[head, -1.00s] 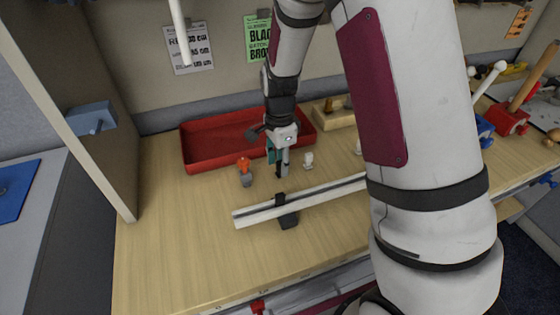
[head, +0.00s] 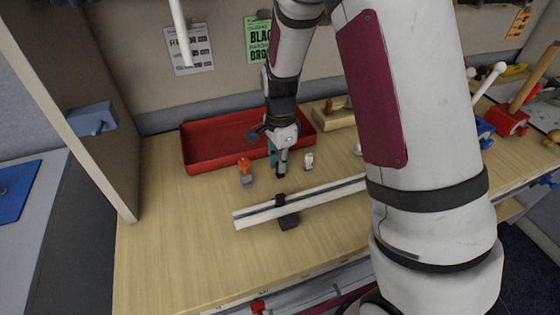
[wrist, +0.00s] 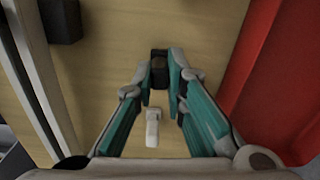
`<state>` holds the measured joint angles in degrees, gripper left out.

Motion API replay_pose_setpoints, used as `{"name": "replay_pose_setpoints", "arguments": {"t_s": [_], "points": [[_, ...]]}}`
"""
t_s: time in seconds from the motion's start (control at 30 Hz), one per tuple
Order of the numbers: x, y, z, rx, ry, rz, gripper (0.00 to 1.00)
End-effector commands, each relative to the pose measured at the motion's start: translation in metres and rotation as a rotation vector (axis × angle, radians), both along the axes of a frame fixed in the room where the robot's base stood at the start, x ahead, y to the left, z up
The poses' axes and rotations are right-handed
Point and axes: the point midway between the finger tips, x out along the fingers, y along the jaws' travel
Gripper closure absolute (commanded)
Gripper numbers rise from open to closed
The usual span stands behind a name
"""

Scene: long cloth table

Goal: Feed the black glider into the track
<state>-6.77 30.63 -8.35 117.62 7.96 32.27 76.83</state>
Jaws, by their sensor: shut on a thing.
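The black glider (wrist: 159,68) is between my fingertips in the wrist view, with a finger pad on each side. My gripper (wrist: 162,78) is shut on it. In the head view my gripper (head: 279,165) points down just above the table, between an orange glider and a white glider and behind the track. The pale track (head: 325,195) runs across the table in front of it, apart from the gripper. At the left of the wrist view the track (wrist: 38,85) shows as a long pale bar with a dark groove.
A black clamp (head: 288,220) sits across the track. The orange glider (head: 244,166) stands left of my gripper and the white glider (head: 308,160) right of it. A red tray (head: 203,158) lies behind. The table's left front is clear.

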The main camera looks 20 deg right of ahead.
Motion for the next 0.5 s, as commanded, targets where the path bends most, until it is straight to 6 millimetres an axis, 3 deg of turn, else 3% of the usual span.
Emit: {"name": "replay_pose_setpoints", "arguments": {"t_s": [0.5], "points": [[-0.001,0.000,0.034,0.000,-0.001,0.001,1.00]]}}
